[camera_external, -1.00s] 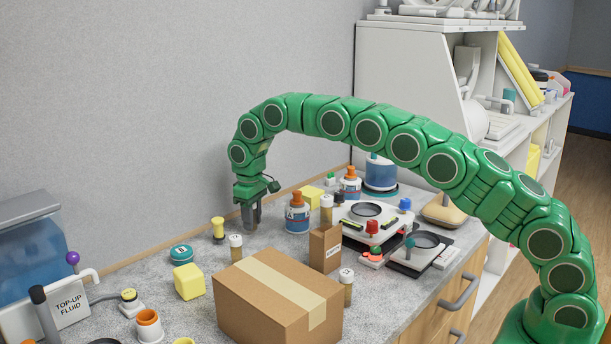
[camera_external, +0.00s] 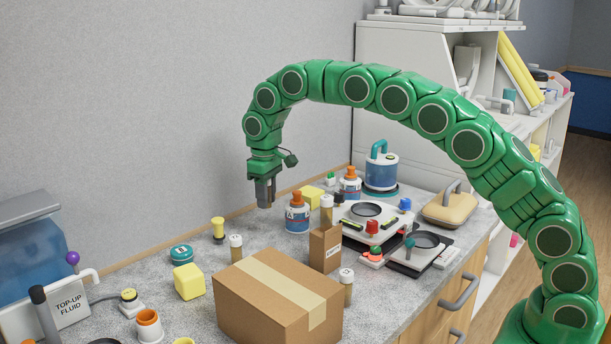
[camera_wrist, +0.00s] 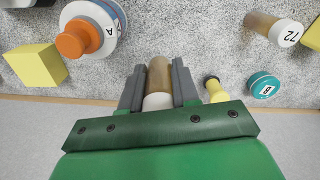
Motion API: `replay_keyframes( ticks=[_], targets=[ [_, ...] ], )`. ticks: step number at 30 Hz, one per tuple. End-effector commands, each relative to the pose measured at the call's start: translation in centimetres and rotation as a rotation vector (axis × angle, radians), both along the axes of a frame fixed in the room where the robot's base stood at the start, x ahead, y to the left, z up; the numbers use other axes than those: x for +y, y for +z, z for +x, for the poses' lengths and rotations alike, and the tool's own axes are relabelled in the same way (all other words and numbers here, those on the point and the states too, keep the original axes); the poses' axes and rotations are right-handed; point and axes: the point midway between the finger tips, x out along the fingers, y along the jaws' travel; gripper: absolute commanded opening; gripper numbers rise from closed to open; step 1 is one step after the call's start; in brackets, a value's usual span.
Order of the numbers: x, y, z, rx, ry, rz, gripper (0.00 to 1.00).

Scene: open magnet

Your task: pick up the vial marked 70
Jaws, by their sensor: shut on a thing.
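My gripper (camera_external: 265,193) is raised above the back of the counter, pointing down. In the wrist view my gripper (camera_wrist: 158,82) is shut on a vial (camera_wrist: 159,76) with a brown body and a white cap; its number cannot be read. The held vial cannot be made out in the external view. A vial marked 72 (camera_wrist: 275,29) lies outside the grip in the wrist view. On the counter in the external view stand a white-capped vial (camera_external: 236,250), another by the small brown box (camera_external: 326,211), and one right of the large carton (camera_external: 347,288).
The large carton (camera_external: 277,300) fills the front middle. A blue bottle with an orange cap (camera_external: 297,216) stands just right of my gripper. A yellow cube (camera_external: 188,281), a teal tin (camera_external: 181,254) and a yellow plunger-shaped piece (camera_external: 218,229) stand left. The wall rises close behind.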

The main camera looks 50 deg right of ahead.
Motion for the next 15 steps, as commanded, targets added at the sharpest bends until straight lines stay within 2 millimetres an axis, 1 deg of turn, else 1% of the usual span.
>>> replay_keyframes(
  ticks=[1, 15],
  targets=[
    [-0.1, 0.3, -0.6, 0.001, 0.000, 0.000, 0.00],
    [-1.2, 2.6, -5.8, 0.001, 0.000, 0.000, 0.00]
  ],
)
